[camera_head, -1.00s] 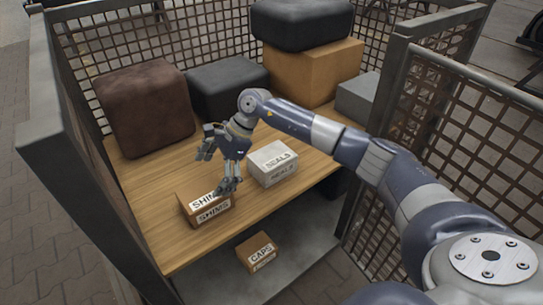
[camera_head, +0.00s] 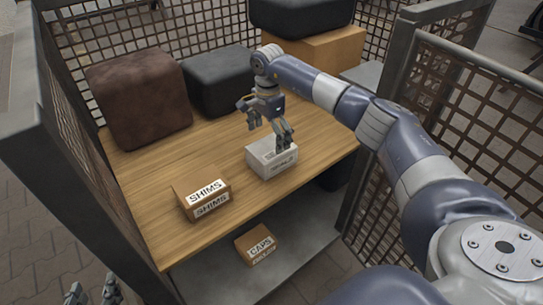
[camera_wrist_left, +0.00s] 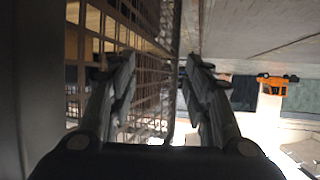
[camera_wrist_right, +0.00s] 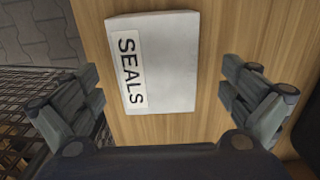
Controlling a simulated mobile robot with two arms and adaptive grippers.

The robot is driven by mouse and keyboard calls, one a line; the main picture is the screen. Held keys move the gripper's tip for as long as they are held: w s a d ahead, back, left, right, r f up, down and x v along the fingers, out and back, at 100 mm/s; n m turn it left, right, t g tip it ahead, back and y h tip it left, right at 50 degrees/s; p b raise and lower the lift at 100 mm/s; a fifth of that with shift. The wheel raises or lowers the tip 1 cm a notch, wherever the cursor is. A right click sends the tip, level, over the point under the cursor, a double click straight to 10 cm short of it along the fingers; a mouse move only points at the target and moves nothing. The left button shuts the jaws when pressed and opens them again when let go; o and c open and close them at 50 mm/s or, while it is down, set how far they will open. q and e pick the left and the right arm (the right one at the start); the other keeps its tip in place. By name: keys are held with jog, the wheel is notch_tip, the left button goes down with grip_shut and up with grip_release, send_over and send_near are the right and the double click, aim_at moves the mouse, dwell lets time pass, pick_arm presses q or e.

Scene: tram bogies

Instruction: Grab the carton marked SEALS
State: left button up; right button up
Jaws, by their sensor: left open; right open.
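The white SEALS carton (camera_head: 270,160) sits on the wooden shelf, right of the SHIMS carton. My right gripper (camera_head: 284,143) is right above it, its fingers covering part of the carton's top. In the right wrist view the SEALS carton (camera_wrist_right: 163,62) lies ahead between the spread fingers of my right gripper (camera_wrist_right: 165,95), with its label on the left side. The right gripper is open and empty. My left gripper (camera_head: 92,291) is low at the bottom left edge, outside the cage. In the left wrist view its fingers (camera_wrist_left: 158,75) are apart with nothing between them.
The brown SHIMS carton (camera_head: 202,199) stands on the shelf's front left. A CAPS carton (camera_head: 257,245) sits on the lower grey level. A brown block (camera_head: 140,98), a black block (camera_head: 222,80) and an orange-brown box (camera_head: 318,60) stand behind. Mesh cage walls (camera_head: 470,110) enclose the shelf.

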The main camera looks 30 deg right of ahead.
aim_at(271, 147)
jog(key=f, duration=0.1)
jog(key=f+b, duration=0.1)
jog(key=f, duration=0.2)
jog(key=shift+s+d+f, duration=0.2)
jog(key=shift+d+f, duration=0.15)
jog(key=shift+f, duration=0.05)
pick_arm(q)
notch_tip(271, 147, up, 8)
jog(key=w+d+t+h, duration=0.1)
jog(key=w+d+t, duration=0.1)
jog(key=t, duration=0.2)
jog(key=shift+w+f+b, duration=0.15)
jog(key=shift+w+b, duration=0.15)
jog(key=shift+w, duration=0.1)
pick_arm(e)
jog(key=shift+f, duration=0.15)
pick_arm(q)
jog(key=shift+a, duration=0.1)
pick_arm(e)
jog(key=c, duration=1.1)
